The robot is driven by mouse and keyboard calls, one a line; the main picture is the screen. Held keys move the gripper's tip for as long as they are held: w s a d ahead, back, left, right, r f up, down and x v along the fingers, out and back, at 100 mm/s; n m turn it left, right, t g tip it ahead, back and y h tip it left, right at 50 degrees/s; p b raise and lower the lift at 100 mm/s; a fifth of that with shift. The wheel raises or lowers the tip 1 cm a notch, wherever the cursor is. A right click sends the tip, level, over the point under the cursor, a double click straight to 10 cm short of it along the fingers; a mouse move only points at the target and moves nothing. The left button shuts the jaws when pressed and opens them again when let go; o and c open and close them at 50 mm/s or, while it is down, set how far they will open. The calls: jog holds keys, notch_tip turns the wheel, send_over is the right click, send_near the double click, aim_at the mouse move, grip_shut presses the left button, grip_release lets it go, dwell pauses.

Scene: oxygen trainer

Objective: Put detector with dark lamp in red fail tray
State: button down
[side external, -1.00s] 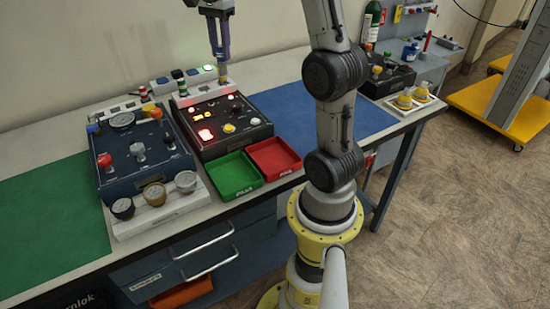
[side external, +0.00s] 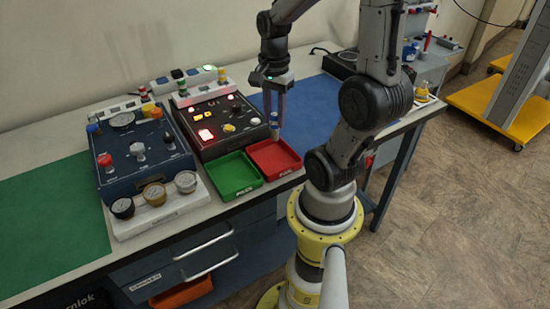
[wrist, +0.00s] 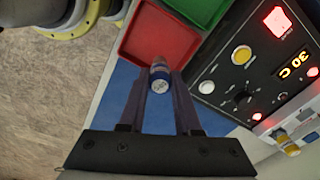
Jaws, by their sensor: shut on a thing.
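My gripper (side external: 275,112) is shut on a small blue and white detector (wrist: 159,83), held upright between the fingertips. In the side view the detector (side external: 274,121) hangs at the back edge of the red fail tray (side external: 288,167). In the wrist view the gripper (wrist: 160,75) points toward the red tray (wrist: 158,38), with the detector's tip at the tray's near rim. I cannot tell whether the detector touches the tray. The red tray looks empty. I cannot make out a lamp on the held detector.
The green pass tray (side external: 233,176) sits beside the red one, empty. Behind is the dark test box (side external: 215,120) with lit red lamps and knobs. A white rack (side external: 194,92) with coloured-top pieces stands behind it. Blue mat (side external: 315,105) to the right is clear.

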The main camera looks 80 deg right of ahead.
aim_at(275, 133)
jog(key=shift+d+f, duration=0.1)
jog(key=shift+f, duration=2.8)
jog(key=c, duration=0.5)
grip_release()
notch_tip(275, 133, up, 14)
